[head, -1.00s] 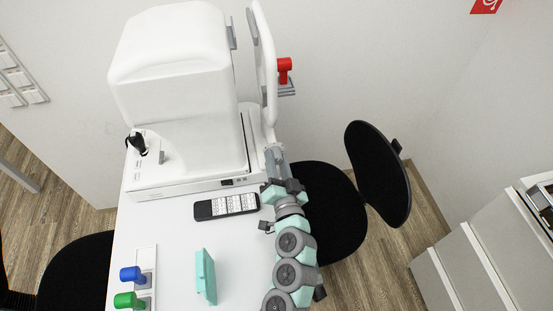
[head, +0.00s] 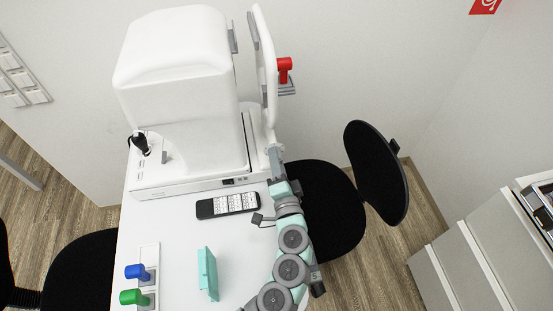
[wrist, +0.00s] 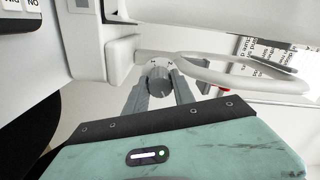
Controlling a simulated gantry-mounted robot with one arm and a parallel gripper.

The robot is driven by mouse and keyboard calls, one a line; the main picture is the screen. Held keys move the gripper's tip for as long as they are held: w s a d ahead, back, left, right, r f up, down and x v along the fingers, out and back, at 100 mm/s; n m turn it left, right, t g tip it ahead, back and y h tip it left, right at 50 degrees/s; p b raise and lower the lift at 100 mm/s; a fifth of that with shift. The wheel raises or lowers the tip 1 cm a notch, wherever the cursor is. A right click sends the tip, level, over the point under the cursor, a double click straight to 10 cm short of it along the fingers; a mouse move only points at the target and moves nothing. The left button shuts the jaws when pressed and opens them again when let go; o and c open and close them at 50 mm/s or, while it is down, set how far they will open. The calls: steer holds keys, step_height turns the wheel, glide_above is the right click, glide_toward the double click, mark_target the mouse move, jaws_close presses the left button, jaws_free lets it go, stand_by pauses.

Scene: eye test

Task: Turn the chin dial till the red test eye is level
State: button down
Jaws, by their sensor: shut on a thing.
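The chin dial (wrist: 160,80) is a grey ribbed knob under the white headrest frame (head: 269,75). In the wrist view my gripper (wrist: 159,88) has one finger on each side of it and is shut on it. In the head view my gripper (head: 275,155) reaches up to the foot of the frame, and the dial is hard to make out there. The red test eye (head: 285,68) sits on a grey rest on the frame's right side. Only a speck of red shows in the wrist view. I cannot tell whether the eye is level.
The white eye machine (head: 180,80) stands left of the frame on a white table (head: 180,235). A black chair (head: 330,205) stands at right.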

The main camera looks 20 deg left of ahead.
stand_by(0.4)
steer(key=c, duration=1.1)
jaws_free()
steer(key=shift+o, duration=0.2)
steer(key=v, duration=1)
steer(key=shift+s+d, duration=0.2)
steer(key=shift+s, duration=0.15)
